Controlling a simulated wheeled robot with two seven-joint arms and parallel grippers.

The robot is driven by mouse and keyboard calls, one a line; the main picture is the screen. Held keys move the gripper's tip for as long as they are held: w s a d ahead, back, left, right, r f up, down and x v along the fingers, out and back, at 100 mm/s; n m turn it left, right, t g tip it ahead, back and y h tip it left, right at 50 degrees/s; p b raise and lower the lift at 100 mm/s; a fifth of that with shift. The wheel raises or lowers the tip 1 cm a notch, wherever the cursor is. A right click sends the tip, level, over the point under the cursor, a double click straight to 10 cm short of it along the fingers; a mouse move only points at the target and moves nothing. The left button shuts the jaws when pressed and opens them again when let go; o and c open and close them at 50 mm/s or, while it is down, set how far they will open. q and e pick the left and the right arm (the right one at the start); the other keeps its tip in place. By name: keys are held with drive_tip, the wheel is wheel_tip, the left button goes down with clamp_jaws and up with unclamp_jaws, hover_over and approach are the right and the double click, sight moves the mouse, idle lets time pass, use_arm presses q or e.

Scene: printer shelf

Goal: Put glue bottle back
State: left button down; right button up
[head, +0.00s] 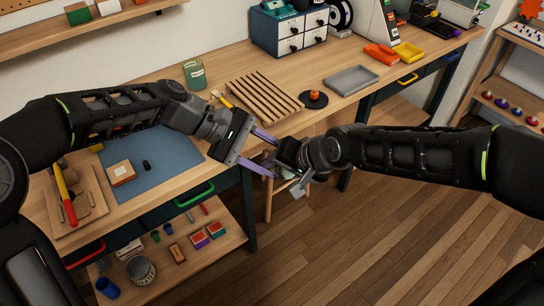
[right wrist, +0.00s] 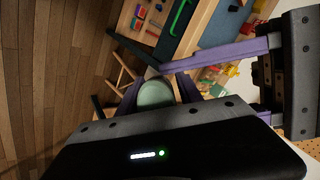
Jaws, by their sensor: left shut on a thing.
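The glue bottle (right wrist: 155,93) appears as a pale green rounded thing in the right wrist view, between the gripper fingers. In the head view it is mostly hidden where the grippers meet. My left gripper (head: 263,154) is shut on it, with its purple fingers set wide, in front of the table edge. My right gripper (head: 287,160) is right up against the left one, its fingers around the bottle in the right wrist view (right wrist: 160,95). Whether the right fingers press on the bottle cannot be told.
A blue mat (head: 185,160) lies at left. A lower shelf (head: 175,275) holds small items. A stool (head: 268,205) stands below the grippers.

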drive_tip(key=shift+o, duration=1)
drive_tip(key=v, duration=1.2)
